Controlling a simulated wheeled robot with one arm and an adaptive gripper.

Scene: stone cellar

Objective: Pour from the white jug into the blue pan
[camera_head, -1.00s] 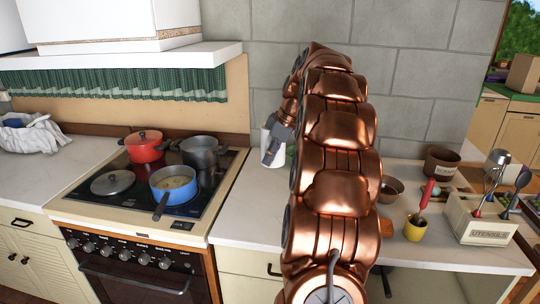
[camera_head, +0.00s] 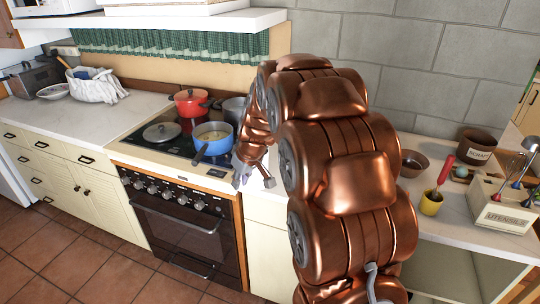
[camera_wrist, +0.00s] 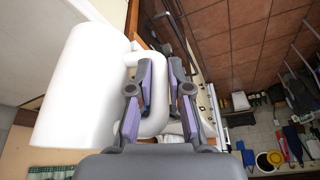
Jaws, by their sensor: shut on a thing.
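The white jug (camera_wrist: 78,92) fills the left of the wrist view. My gripper (camera_wrist: 160,70) is shut on its handle, with the fingers on both sides of it. In the head view my gripper (camera_head: 243,173) shows at the stove's right front corner, and the jug is hidden there behind my arm. The blue pan (camera_head: 225,146) stands on the stove's front right, left of my gripper, with its dark handle pointing to the front. Something pale yellowish lies in the pan.
A red pot (camera_head: 189,105) and a grey pot (camera_head: 235,106) stand behind the pan. A lid (camera_head: 161,133) lies on the stove's left.

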